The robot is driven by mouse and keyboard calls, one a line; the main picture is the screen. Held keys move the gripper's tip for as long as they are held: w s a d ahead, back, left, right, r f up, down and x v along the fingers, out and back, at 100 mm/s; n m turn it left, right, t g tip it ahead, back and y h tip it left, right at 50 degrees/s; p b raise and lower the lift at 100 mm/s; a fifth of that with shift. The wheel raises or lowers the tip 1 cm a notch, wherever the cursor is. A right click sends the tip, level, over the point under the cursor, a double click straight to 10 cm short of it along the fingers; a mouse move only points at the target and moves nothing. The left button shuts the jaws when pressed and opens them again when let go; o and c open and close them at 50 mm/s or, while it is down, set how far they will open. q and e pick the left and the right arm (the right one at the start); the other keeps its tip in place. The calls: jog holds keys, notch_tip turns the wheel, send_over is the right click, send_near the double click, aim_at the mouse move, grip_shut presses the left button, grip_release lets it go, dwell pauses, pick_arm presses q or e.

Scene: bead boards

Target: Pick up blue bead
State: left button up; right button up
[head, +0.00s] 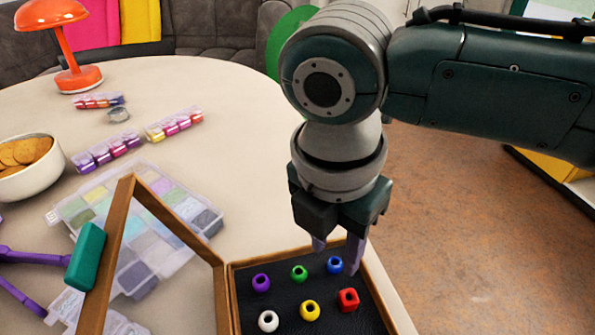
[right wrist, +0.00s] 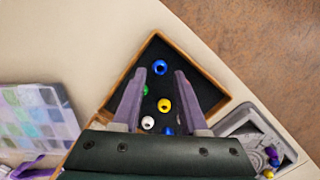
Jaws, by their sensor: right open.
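The blue bead (head: 334,265) sits in the back right of an open wooden box (head: 232,300) with a dark lining. A purple bead (head: 261,283), a green bead (head: 299,273), a white bead (head: 268,321), a yellow bead (head: 309,311) and a red bead (head: 348,300) share the box. My right gripper (head: 338,258) is open and empty, pointing down over the blue bead. In the right wrist view its fingers (right wrist: 158,85) straddle several beads; one blue bead (right wrist: 160,68) shows past the tips and another blue one (right wrist: 168,131) nearer the palm. My left gripper is not in view.
A grey tray (right wrist: 240,120) with loose beads lies right of the box in the right wrist view. The table's right edge is close.

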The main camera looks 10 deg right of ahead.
aim_at(334, 265)
notch_tip(334, 265, down, 3)
jog(key=shift+w+d+r, duration=0.1)
jog(key=shift+d+r, duration=0.05)
jog(key=shift+r, duration=0.05)
grip_shut()
dwell(0.3)
